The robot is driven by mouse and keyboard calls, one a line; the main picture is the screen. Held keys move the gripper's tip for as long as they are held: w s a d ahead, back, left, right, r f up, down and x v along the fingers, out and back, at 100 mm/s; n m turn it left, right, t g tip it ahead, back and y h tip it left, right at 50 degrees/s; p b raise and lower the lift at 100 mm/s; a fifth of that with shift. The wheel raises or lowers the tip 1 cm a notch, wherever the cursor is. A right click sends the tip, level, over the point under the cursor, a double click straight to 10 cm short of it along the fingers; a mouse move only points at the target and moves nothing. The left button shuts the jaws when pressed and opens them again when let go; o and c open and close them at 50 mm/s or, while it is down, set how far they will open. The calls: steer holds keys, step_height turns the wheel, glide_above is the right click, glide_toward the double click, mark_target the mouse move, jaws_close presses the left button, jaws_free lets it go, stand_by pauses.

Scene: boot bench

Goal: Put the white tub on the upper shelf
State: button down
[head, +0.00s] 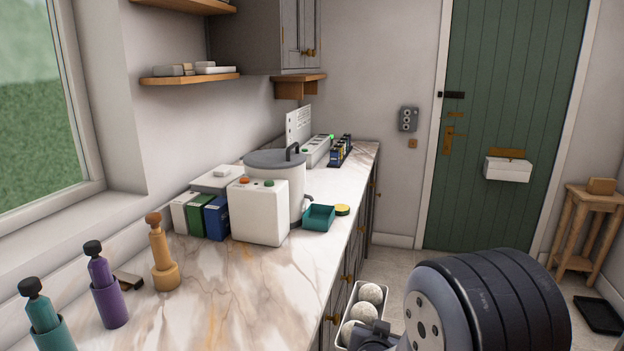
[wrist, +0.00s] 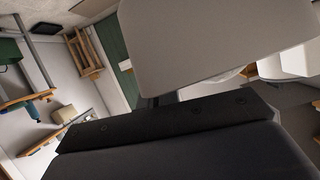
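The white tub (head: 347,322) is at the bottom of the head view, beside the worktop's front edge, with several pale balls in it. My gripper (head: 374,337) is at its near end, shut on it, with the arm hiding part of the grip. In the wrist view the tub's pale wall (wrist: 215,45) fills the top middle, against my dark gripper (wrist: 160,101). The upper shelf (head: 188,6) is a wooden board high on the left wall, cut off by the picture's top. A lower shelf (head: 190,79) below it carries several pale flat blocks.
The marble worktop (head: 220,290) holds bottles, binders (head: 200,216), a white box (head: 258,212), a large pot (head: 276,180) and a teal tray (head: 318,218). A wall cupboard (head: 265,40) is right of the shelves. A green door (head: 515,110) and wooden stool (head: 590,225) stand beyond.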

step_height(320, 180, up, 7)
steer(key=shift+f+p, duration=0.1)
steer(key=shift+p, duration=0.5)
step_height(320, 180, down, 7)
steer(key=shift+r+b, duration=0.1)
steer(key=shift+b, duration=0.55)
step_height(320, 180, up, 7)
steer(key=shift+f+p, duration=0.1)
steer(key=shift+p, duration=0.55)
step_height(320, 180, down, 7)
steer(key=shift+f+b, duration=0.15)
steer(key=shift+b, duration=0.55)
steer(key=shift+r, duration=0.2)
